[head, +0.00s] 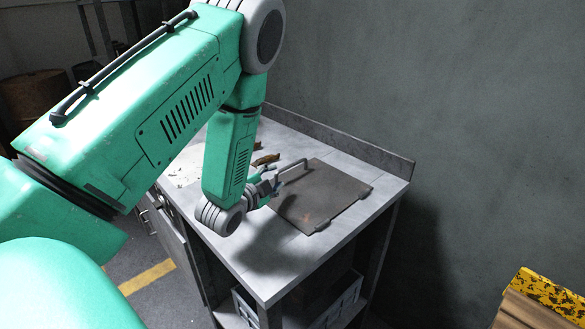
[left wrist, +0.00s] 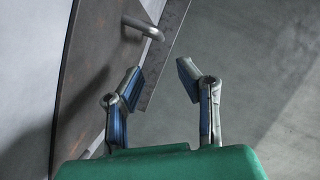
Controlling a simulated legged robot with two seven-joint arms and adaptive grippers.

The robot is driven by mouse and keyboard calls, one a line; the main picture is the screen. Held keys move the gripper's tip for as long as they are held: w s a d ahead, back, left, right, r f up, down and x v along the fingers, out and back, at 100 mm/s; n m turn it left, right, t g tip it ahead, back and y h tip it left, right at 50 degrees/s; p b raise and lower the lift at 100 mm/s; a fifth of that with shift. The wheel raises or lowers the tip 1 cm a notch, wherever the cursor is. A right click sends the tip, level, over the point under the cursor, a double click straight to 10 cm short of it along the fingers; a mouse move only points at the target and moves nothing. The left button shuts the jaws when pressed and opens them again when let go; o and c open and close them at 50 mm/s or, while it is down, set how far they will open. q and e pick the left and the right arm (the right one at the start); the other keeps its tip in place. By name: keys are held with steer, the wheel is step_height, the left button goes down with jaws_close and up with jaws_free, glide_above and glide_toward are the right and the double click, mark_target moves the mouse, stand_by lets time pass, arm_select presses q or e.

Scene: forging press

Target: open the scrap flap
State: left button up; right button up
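The scrap flap (head: 322,197) is a dark brown plate that lies flat, shut, in the grey bench top. Its bar handle (head: 291,168) stands up near the flap's far left edge. My left gripper (head: 268,183) is just left of the handle in the head view, low over the bench. In the left wrist view its two fingers (left wrist: 158,80) are spread with nothing between them. The handle (left wrist: 147,28) and the flap (left wrist: 95,62) show beyond and left of the fingertips; the handle is apart from them. My right gripper is not in view.
The bench (head: 268,282) has a raised back edge (head: 345,137) along the wall. Brown scraps (head: 265,160) lie behind my left gripper. A grey crate (head: 345,298) stands on the shelf below. A yellow-and-black block (head: 548,295) is at the lower right.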

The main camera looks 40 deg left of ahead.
mark_target(293, 166)
arm_select(q)
steer(key=x, duration=0.6)
steer(key=shift+w+f, duration=0.1)
steer(key=w+a, duration=0.1)
steer(key=w+a+f, duration=0.1)
steer(key=w+a, duration=0.1)
steer(key=shift+w+f, duration=0.4)
steer(key=shift+w+d+r, duration=0.1)
steer(key=shift+w+d, duration=0.2)
steer(key=shift+d, duration=0.1)
steer(key=shift+d+r, duration=0.25)
steer(key=shift+d, duration=0.25)
jaws_close()
steer(key=shift+s+a, duration=0.15)
steer(key=shift+a, duration=0.2)
steer(key=shift+a+r, duration=0.1)
steer(key=shift+r, duration=0.05)
